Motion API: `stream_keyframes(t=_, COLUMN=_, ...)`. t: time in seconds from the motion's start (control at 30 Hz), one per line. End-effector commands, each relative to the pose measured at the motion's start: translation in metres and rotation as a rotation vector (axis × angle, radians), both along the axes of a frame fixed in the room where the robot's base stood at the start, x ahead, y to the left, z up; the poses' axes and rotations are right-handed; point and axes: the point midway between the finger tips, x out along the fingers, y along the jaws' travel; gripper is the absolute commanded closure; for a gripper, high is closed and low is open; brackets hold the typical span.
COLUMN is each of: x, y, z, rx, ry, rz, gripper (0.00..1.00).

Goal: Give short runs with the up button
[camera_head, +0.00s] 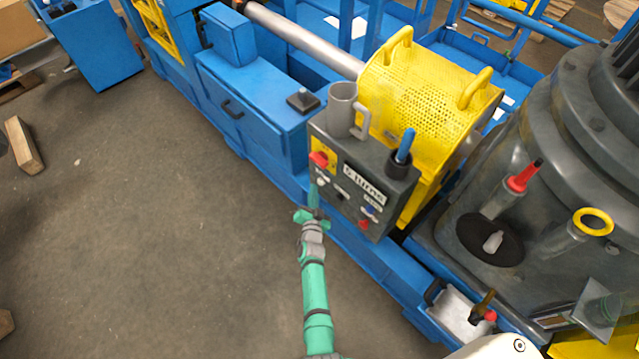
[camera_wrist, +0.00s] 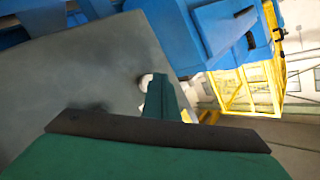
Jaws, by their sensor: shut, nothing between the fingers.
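The grey control box (camera_head: 345,195) stands on the blue machine frame and carries a label that seems to read "5 turns". On its face are a red button on a yellow plate (camera_head: 319,159), a white button (camera_head: 320,181), a black switch, a blue button and a lower red button (camera_head: 364,225). I cannot read which one is marked up. My green gripper (camera_head: 314,190) is shut and empty, its tip at the box's left part by the white button. In the wrist view my fingers (camera_wrist: 162,98) are beside the white button (camera_wrist: 146,80); contact is unclear.
A grey mug (camera_head: 341,110) and a holder with a blue handle (camera_head: 405,146) are at the box's top. A yellow perforated guard (camera_head: 420,85) stands behind, and a big grey motor housing (camera_head: 520,200) to the right. Open floor (camera_head: 150,230) lies left.

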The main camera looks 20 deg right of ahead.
Motion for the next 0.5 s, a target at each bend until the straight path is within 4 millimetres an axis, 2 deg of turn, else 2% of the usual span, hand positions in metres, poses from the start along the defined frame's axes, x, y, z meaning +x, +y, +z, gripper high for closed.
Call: stream_keyframes(t=0.5, x=0.0051, y=-0.0025, z=0.0005, rx=0.000, ry=0.001, rz=0.004, gripper=1.00)
